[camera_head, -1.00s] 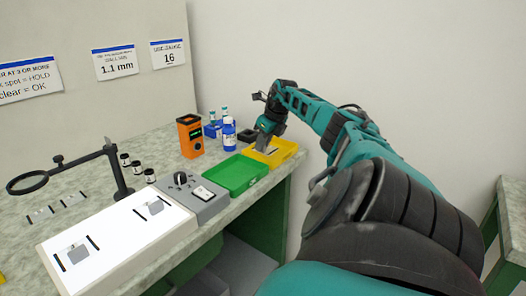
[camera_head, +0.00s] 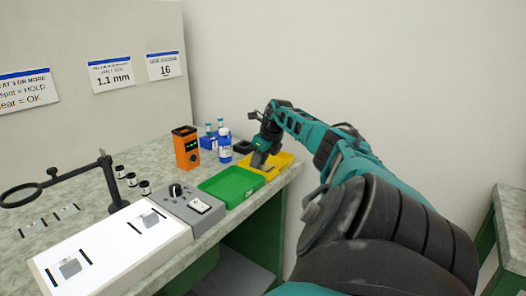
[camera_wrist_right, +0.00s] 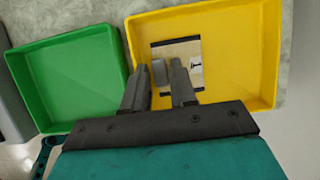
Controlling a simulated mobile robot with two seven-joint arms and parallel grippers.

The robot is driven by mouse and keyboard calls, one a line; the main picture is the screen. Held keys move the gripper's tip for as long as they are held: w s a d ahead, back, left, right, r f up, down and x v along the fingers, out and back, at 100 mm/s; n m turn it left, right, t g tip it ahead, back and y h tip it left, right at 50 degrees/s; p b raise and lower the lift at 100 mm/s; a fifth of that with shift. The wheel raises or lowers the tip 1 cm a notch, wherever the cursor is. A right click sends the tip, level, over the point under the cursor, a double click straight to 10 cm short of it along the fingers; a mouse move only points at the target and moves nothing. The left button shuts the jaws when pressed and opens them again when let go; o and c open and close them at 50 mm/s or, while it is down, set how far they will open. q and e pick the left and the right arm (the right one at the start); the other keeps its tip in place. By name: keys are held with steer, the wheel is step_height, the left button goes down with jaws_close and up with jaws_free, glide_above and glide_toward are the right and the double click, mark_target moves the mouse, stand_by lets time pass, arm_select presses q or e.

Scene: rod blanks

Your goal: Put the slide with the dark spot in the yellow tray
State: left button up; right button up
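A slide (camera_wrist_right: 180,50) with dark bars at its ends lies in the yellow tray (camera_wrist_right: 235,20). It has a raised grey tab (camera_wrist_right: 158,72) and a small dark mark near its right edge. My right gripper (camera_wrist_right: 158,62) is low over the tray, its fingers apart on either side of the tab with gaps showing. In the head view my right gripper (camera_head: 258,160) is at the yellow tray (camera_head: 285,162) and hides part of it. Two more slides, one nearer (camera_head: 70,267) and one farther (camera_head: 150,218), lie on the white panel (camera_head: 110,245). My left gripper is out of view.
The green tray (camera_head: 232,184) is empty beside the yellow one. A grey control box (camera_head: 190,207), orange device (camera_head: 187,148), blue-labelled bottle (camera_head: 225,147) and magnifier stand (camera_head: 110,182) stand on the bench. Small dark-capped jars (camera_head: 131,180) are near the stand. The bench edge runs close to the trays.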

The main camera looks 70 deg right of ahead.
steer(key=shift+s+d+r, duration=0.1)
steer(key=shift+s+r, duration=0.3)
steer(key=shift+r, duration=0.2)
steer(key=shift+p+v, duration=0.3)
steer(key=shift+v, duration=0.6)
steer(key=shift+s+r+p, duration=0.3)
steer(key=shift+r+p, duration=0.05)
steer(key=shift+r, duration=0.15)
steer(key=shift+s+r+p, duration=0.15)
steer(key=shift+r+p, duration=0.2)
steer(key=shift+r, duration=0.3)
arm_select(q)
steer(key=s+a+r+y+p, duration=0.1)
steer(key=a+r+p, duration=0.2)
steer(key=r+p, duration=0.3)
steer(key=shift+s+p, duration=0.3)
steer(key=shift+p, duration=0.7)
arm_select(e)
steer(key=v, duration=0.6)
steer(key=shift+a+r, duration=0.2)
steer(key=shift+a, duration=0.05)
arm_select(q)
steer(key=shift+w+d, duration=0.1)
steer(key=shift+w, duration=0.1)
